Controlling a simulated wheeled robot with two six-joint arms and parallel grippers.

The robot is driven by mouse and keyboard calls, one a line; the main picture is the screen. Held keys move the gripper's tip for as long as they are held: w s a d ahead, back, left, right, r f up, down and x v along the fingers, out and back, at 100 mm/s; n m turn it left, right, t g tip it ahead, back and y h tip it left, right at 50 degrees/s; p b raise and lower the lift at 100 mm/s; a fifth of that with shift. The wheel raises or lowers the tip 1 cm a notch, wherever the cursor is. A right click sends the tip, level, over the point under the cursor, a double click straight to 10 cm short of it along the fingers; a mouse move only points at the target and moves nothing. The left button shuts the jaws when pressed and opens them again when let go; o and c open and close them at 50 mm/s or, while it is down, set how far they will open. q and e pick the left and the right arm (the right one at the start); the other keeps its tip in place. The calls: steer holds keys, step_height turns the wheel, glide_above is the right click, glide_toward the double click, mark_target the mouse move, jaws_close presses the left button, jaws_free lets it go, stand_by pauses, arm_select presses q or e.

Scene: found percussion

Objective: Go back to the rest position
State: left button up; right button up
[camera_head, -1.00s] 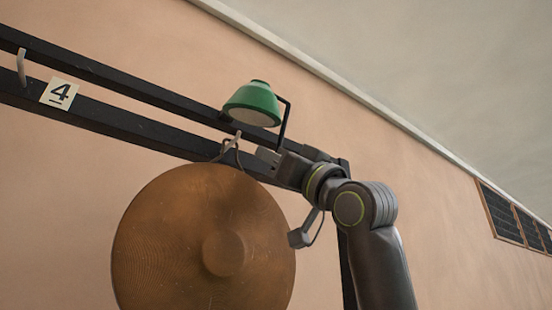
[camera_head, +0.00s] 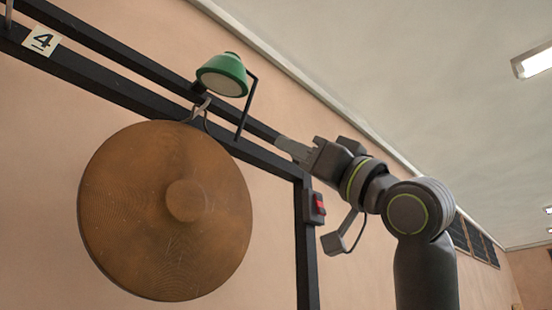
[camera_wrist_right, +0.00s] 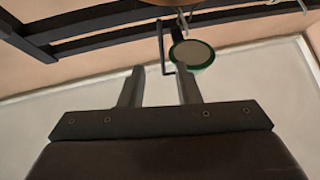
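My right gripper (camera_head: 282,146) is raised at the upper middle of the head view, in front of the right end of the black frame's bars. In the right wrist view its two fingers (camera_wrist_right: 158,80) stand apart with nothing between them. A bronze gong (camera_head: 150,240) with a raised centre hangs from a light hook on the frame, left of my gripper and apart from it. My left gripper is in neither view. No rest position is marked in these views.
A green lamp (camera_head: 221,75) on a black arm sits above the gong; it also shows beyond my fingers in the wrist view (camera_wrist_right: 192,54). The black frame (camera_head: 90,80) carries a "4" card (camera_head: 41,41). A box with a red switch (camera_head: 318,204) is on its post.

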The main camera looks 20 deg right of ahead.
steer(key=shift+v, duration=0.9)
